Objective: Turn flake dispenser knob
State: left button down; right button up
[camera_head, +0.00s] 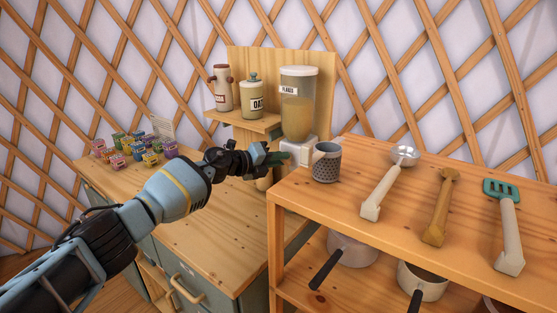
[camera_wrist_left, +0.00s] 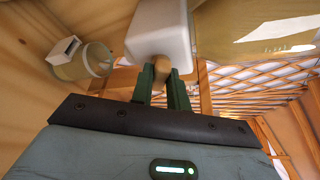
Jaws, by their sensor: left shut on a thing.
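The flake dispenser (camera_head: 298,104) has a clear container of yellowish flakes, a pale lid and a white base. It stands at the back, beside a wooden shelf. My left gripper (camera_head: 277,158) reaches the front of its base. In the left wrist view, the two green fingers of my left gripper (camera_wrist_left: 162,83) are shut on the small tan knob (camera_wrist_left: 161,64) below the white dispenser base (camera_wrist_left: 160,32). The fingers partly hide the knob, so its turn angle cannot be told. In the head view the knob is hidden. My right gripper is not in view.
A grey patterned mug (camera_head: 326,163) stands close right of the gripper, on the raised wooden shelf unit (camera_head: 330,202). A ladle (camera_head: 385,185), wooden spoon (camera_head: 440,210) and green spatula (camera_head: 504,215) lie there. Jars (camera_head: 251,99) stand left of the dispenser. Small colored boxes (camera_head: 140,147) crowd the far left.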

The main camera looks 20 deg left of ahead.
pick_arm(q)
jog(key=c, duration=1.4)
grip_release()
jog(key=shift+o, duration=0.2)
jog(key=shift+s+a, duration=0.1)
jog(key=v, duration=0.7)
jog(key=shift+s, duration=0.25)
jog(key=shift+a+r, duration=0.1)
jog(key=shift+a, duration=0.05)
